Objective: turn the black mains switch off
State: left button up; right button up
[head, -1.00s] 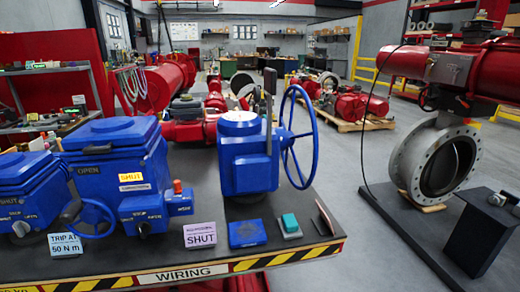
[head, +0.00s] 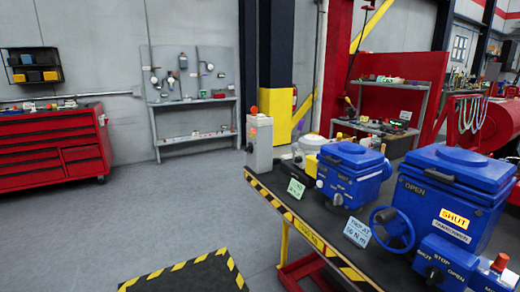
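No switch that I can surely tell as the black mains switch shows. A grey upright box (head: 259,143) with an orange-red top stands at the far left end of the bench; its small front details are too small to read. The large blue actuator (head: 450,200) at the right has a black knob (head: 433,274) on its front, near the words STOP and OPEN. A smaller blue actuator (head: 350,175) also has a dark knob (head: 337,197). Neither of my grippers is in view.
The bench (head: 330,228) has a yellow-black striped edge and carries small signs. A striped floor mat (head: 185,275) lies in front. A red tool cabinet (head: 50,145) and a grey pegboard stand (head: 190,95) are at the back left. The grey floor between is free.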

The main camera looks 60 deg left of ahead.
aim_at(249, 148)
jog(key=u, duration=1.95)
